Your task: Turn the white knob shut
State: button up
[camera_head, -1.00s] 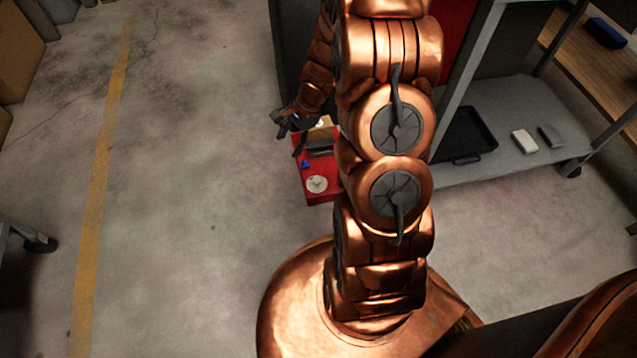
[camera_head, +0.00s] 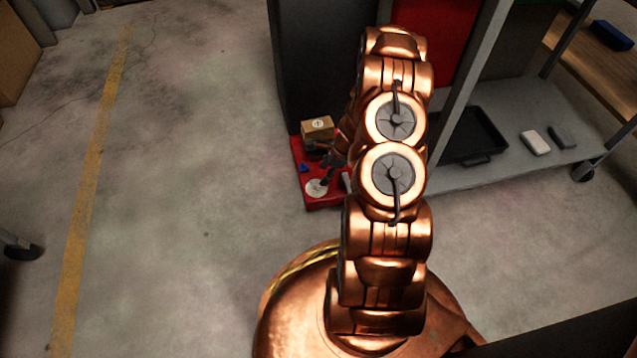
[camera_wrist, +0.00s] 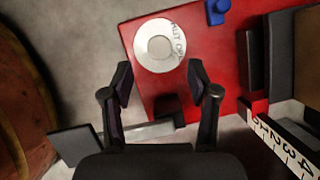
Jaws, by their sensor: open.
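The white knob (camera_head: 316,188) is a round disc near the front corner of a red panel (camera_head: 300,150), low at the left of the dark cabinet. In the wrist view the white knob (camera_wrist: 142,46) has a raised round middle and dark lettering on its right rim. My gripper (camera_wrist: 160,78) is open and empty, with its two fingertips apart, just below the knob in that view. I see no contact with it. In the head view my gripper (camera_head: 328,168) is small and dark above the panel, partly behind my arm.
A blue piece (camera_wrist: 217,10) and a black block sit on the panel right of the knob. A numbered white strip (camera_wrist: 285,140) lies at lower right. A brown box (camera_head: 318,126) stands at the panel's back. The floor (camera_head: 200,200) left is clear.

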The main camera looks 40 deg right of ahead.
aim_at(317, 183)
jog(key=shift+b+x, duration=1)
jog(key=shift+x, duration=1.6)
grip_shut()
